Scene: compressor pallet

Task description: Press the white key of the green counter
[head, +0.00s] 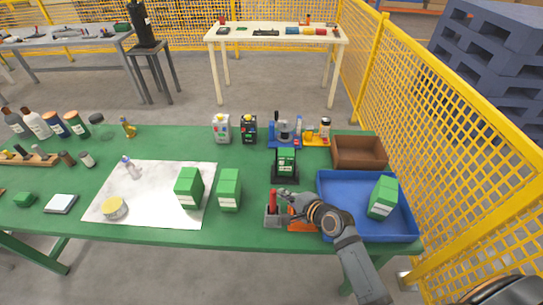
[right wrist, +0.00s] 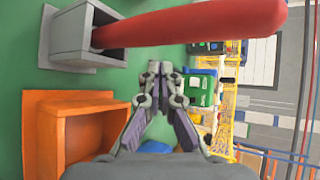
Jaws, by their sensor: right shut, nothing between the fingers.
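I cannot tell for sure which thing is the green counter, and no white key can be made out. A green box with a pale label (head: 286,161) sits in a black stand at the middle back of the green table. My right gripper (head: 309,211) is shut and empty over the table's front right, beside an orange open box (head: 302,225). In the right wrist view its closed fingers (right wrist: 160,72) show beside the orange box (right wrist: 85,130). My left gripper is not in view.
A grey box (head: 271,217) with a red handle (right wrist: 200,24) stands left of my right gripper. A blue tray (head: 408,232) holding a green carton is on the right. Two green cartons (head: 188,188) stand on a white sheet (head: 150,205) and beside it. A yellow fence (head: 440,150) runs along the right.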

